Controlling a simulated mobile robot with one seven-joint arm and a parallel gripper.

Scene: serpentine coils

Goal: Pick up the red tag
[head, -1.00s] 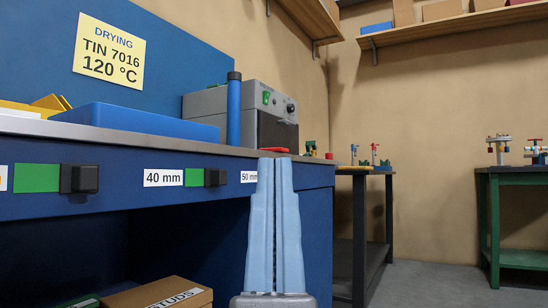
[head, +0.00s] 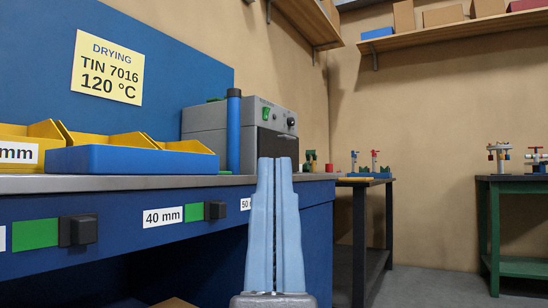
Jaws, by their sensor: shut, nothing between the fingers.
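My gripper (head: 277,160) points up in the lower middle of the head view, its two pale blue fingers pressed together with nothing between them. I cannot see the red tag for certain now. The flat red piece seen earlier on the bench edge is out of sight, and the fingers cover that part of the bench. The fingertips overlap the front of the grey oven (head: 215,119) in the picture.
The blue bench (head: 110,205) fills the left, carrying yellow bins (head: 110,144), a blue tray (head: 130,158) and a blue cylinder (head: 233,130). A dark table (head: 360,205) and a green table (head: 515,225) stand farther back. Floor shows between them.

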